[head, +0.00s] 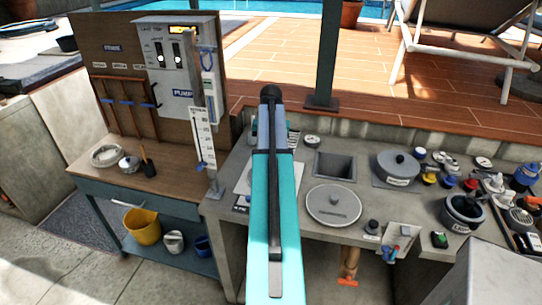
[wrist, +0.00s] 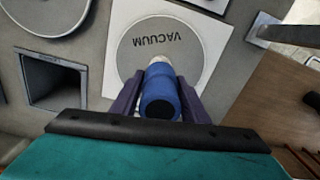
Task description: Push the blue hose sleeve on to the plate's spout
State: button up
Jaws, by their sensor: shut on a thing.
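In the wrist view my gripper (wrist: 160,82) is shut on the blue hose sleeve (wrist: 160,103), with a dark finger on each side. The sleeve's dark end faces the camera. Beyond it lies the plate, a grey disc marked VACUUM (wrist: 150,42) on a white square. In the head view my arm hides the gripper and sleeve; only part of the white square (head: 246,186) shows.
A square opening (head: 335,165) and a round pale lid (head: 333,205) lie right of my arm on the grey counter. A lidded pot (head: 397,165) and several small items crowd the right side. The pump panel (head: 177,60) and wooden bench (head: 115,185) stand left.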

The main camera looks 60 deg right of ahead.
jog(key=shift+f+b, duration=0.65)
jog(key=shift+f, duration=1.7)
dwell(1.7)
jog(key=o, duration=1.2)
jog(key=shift+c, duration=0.2)
jog(key=shift+o, duration=0.6)
jog(key=shift+r, duration=0.2)
jog(key=shift+r+p, duration=1.6)
jog(key=shift+r, duration=0.75)
jog(key=shift+r+p, duration=1.3)
jog(key=shift+r, duration=0.7)
